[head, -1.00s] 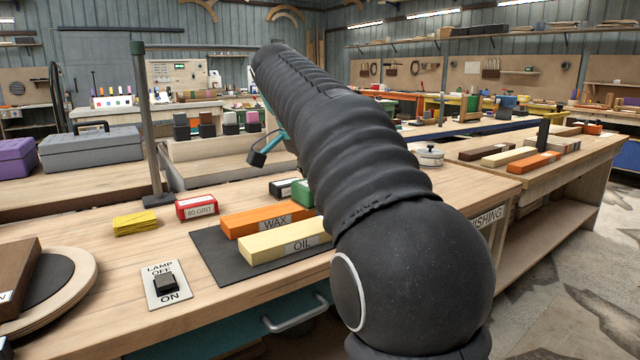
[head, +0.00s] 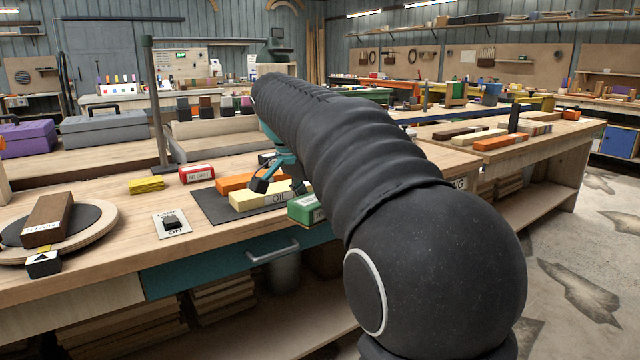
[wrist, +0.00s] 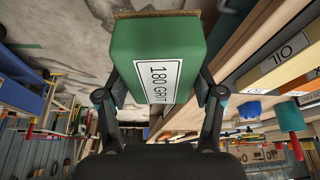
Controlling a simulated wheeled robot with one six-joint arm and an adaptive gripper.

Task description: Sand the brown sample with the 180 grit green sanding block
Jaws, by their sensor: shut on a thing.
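The green sanding block (head: 303,209), labelled 180 GRIT in the wrist view (wrist: 165,62), is held between the two fingers of my gripper (wrist: 162,92). In the head view the block is near the bench's front edge, in front of the yellow OIL block; the dark arm hides part of my gripper and the block. The brown sample (head: 48,218), labelled STAIN, lies on a dark pad on a round wooden turntable (head: 105,216) at the far left. My gripper is well to the right of it and apart from it.
A yellow OIL block (head: 255,201) and an orange block (head: 236,181) lie on a dark mat (head: 212,207). An arrow-marked block (head: 44,263) is at the turntable's front.

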